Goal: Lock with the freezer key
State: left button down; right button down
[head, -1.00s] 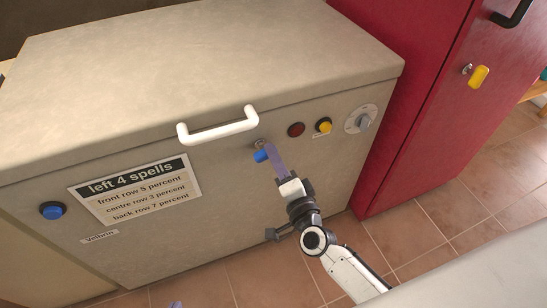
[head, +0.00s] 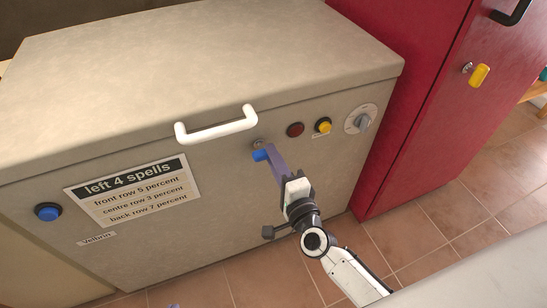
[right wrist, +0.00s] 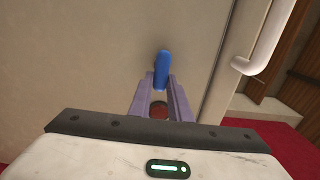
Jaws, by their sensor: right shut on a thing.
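The freezer (head: 150,245) is a beige chest with a closed lid and a white handle (head: 217,131). The blue key (head: 260,155) is at the lock (head: 257,144) on its front, just below the handle's right end. My right gripper (head: 268,153) is shut on the key's blue head, its purple fingers on either side. In the right wrist view the blue key (right wrist: 162,68) stands between the fingertips (right wrist: 161,78). How deep the key sits is hidden. A small purplish tip, seemingly my left gripper (head: 173,305), barely shows at the bottom edge.
A red lamp (head: 295,130), a yellow button (head: 323,125) and a grey dial (head: 360,119) sit right of the lock. A blue button (head: 48,212) and a label (head: 133,190) are at left. A red cabinet (head: 405,130) with a yellow key (head: 479,75) stands at right.

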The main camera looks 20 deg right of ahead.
jog(key=c, duration=1.6)
grip_release()
jog(key=shift+c, duration=0.2)
jog(key=shift+s, duration=0.1)
jog(key=s, duration=1)
jog(key=shift+d, duration=0.15)
jog(key=shift+s, duration=0.1)
jog(key=s+a+f+n+g+y+p, duration=0.2)
jog(key=s+a+n+g+y+p, duration=0.25)
jog(key=n, duration=0.65)
jog(key=s+d+f+n+g+h+p, duration=0.2)
jog(key=s+f+n+g, duration=0.2)
jog(key=s+f+n, duration=0.2)
jog(key=s+n, duration=0.2)
jog(key=s, duration=0.1)
jog(key=shift+f+n+g, duration=0.15)
jog(key=shift+n+g, duration=0.2)
jog(key=shift+n, duration=0.05)
